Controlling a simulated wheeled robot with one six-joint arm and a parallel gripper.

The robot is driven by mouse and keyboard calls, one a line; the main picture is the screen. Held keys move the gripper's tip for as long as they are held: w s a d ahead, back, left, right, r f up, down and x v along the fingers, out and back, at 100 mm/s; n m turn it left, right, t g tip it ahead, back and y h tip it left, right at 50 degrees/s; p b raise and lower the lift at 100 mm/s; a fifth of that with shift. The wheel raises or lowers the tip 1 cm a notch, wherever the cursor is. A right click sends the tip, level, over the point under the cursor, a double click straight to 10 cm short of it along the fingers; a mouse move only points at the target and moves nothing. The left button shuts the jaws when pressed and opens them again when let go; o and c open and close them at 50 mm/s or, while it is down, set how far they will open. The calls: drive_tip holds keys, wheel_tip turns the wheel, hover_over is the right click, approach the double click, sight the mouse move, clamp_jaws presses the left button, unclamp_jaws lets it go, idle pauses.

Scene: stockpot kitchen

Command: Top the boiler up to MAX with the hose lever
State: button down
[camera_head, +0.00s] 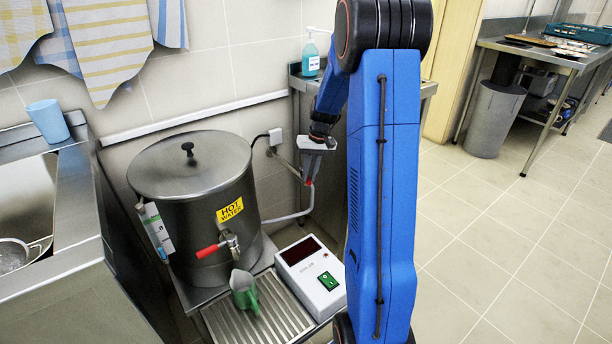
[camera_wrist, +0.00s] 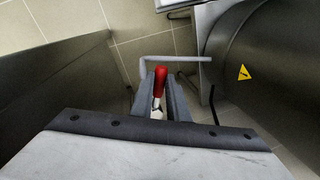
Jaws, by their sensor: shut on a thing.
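The boiler (camera_head: 190,200) is a steel pot with a closed lid and a yellow HOT WATER label. A gauge strip (camera_head: 156,230) with a green part is on its left side; its marks are too small to read. A red-handled tap (camera_head: 215,246) is at its front. My gripper (camera_head: 310,178) is to the right of the boiler, pointing down. In the wrist view its fingers are shut around the red hose lever (camera_wrist: 160,80). A grey hose (camera_head: 290,216) runs from below my gripper towards the boiler. My arm hides part of the area behind.
A green jug (camera_head: 243,291) stands on the drip grate (camera_head: 222,327) under the tap. A white control box (camera_head: 311,279) with a dark display and green switch is beside it. A sink counter (camera_head: 62,235) is at left.

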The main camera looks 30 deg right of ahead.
drive_tip(key=shift+d+n, duration=0.3)
drive_tip(key=shift+n, duration=0.1)
drive_tip(key=c, duration=1.7)
unclamp_jaws()
